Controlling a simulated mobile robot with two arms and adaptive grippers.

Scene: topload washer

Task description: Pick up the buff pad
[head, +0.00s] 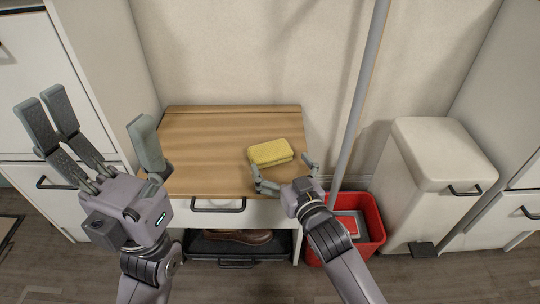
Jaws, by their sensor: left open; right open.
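The buff pad looks like a yellow sponge block (270,152) and lies flat on the right part of a wooden cabinet top (205,150). My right gripper (281,168) is open at the near side of the pad, with one finger at its lower left and the other at its lower right. I cannot tell whether either finger touches the pad. My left gripper (98,120) is open and empty, raised at the left, well apart from the pad.
A grey pole (361,90) stands just right of the cabinet in a red bucket (372,215). A white bin (436,185) stands further right. Below the top are a drawer handle (218,206) and a brown shoe (240,237). The left part of the top is clear.

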